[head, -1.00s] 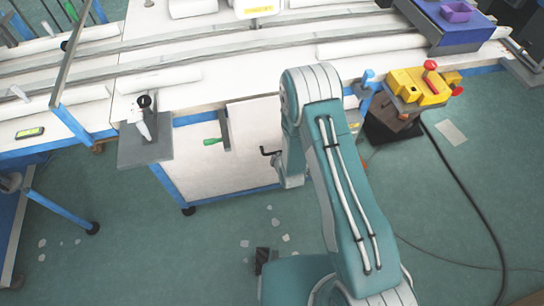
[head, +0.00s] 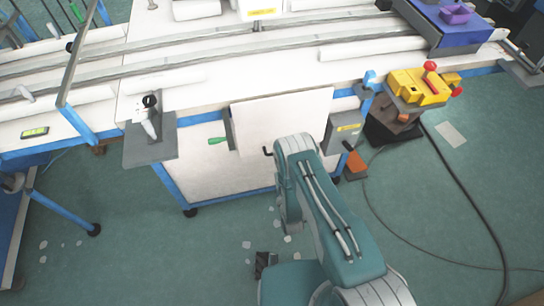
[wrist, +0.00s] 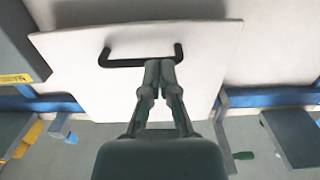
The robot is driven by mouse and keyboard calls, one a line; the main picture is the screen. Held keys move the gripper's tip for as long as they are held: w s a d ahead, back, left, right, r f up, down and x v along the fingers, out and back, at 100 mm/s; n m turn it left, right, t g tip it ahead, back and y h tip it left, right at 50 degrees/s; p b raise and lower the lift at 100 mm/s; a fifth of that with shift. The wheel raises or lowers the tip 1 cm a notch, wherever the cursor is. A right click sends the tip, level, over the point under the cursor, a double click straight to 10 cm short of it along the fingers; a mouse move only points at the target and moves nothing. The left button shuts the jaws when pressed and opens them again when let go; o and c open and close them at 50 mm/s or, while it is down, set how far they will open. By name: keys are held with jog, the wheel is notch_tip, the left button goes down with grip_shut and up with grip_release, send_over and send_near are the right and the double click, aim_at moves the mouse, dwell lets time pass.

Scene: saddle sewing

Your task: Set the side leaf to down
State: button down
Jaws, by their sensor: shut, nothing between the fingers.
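The side leaf (head: 275,122) is a flat white square panel at the front of the white bench, covering part of its blue rail. It fills the middle of the wrist view (wrist: 80,70). A black U-shaped handle (wrist: 125,63) is fixed to it; only a bit of the handle (head: 267,151) shows in the head view, beside my arm. My gripper (wrist: 160,66) is shut and empty. In the head view my gripper is hidden behind my arm.
A grey bracket with a green-handled lever (head: 218,140) is left of the leaf, and a grey box (head: 344,135) is right of it. A grey side shelf (head: 150,146) juts out farther left. A yellow device (head: 418,88) stands right. The floor in front is mostly clear.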

jog(key=x, duration=1)
jog(key=shift+w, duration=0.1)
